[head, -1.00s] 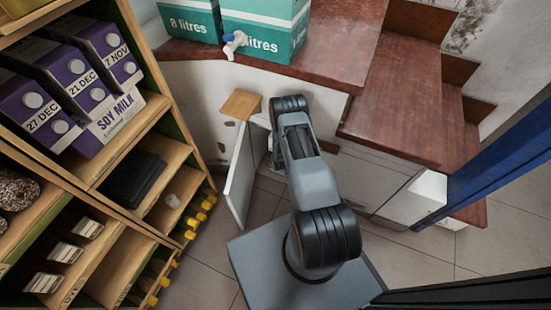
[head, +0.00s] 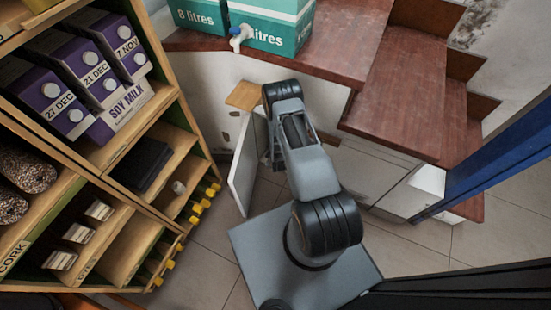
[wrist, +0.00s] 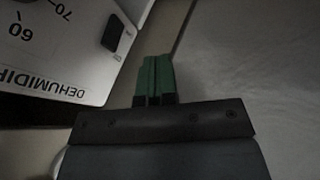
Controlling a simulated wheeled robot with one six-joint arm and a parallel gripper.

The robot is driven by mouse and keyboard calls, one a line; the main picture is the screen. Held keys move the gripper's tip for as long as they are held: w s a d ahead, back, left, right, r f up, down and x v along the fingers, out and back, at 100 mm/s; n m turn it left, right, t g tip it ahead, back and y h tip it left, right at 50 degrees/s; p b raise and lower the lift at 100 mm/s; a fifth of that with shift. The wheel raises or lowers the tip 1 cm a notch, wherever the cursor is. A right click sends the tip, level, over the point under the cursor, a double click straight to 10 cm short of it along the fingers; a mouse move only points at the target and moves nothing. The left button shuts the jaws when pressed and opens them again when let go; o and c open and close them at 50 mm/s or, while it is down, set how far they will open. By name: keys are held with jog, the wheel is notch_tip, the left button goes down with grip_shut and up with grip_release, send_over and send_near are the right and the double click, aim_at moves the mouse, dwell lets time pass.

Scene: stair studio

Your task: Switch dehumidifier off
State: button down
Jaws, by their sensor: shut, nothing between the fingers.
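The dehumidifier (wrist: 60,45) shows in the upper left of the wrist view as a pale panel with upside-down lettering and dial numbers 60 and 70. A black switch (wrist: 113,32) sits near its right edge; which way it is pressed is too dark to tell. My gripper (wrist: 155,82) has green fingertips closed together, with nothing between them. The fingertips are beside the panel's edge, below and to the right of the switch in the picture, and look apart from it. In the head view the gripper and dehumidifier are hidden behind my arm and the stairs.
A white cupboard door (head: 246,165) stands open left of my arm. Wooden shelves (head: 130,215) with cartons and jars fill the left. Red-brown steps (head: 395,110) rise at the right, with green boxes (head: 270,30) above. A blue post (head: 500,155) stands at right.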

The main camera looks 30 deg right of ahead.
jog(key=shift+s+f+p+v, duration=0.15)
jog(key=shift+p+v, duration=0.25)
jog(key=shift+v, duration=0.95)
jog(key=shift+s+f+p+v, duration=0.1)
jog(key=shift+p+v, duration=0.25)
jog(key=shift+v, duration=1)
jog(key=shift+s, duration=0.1)
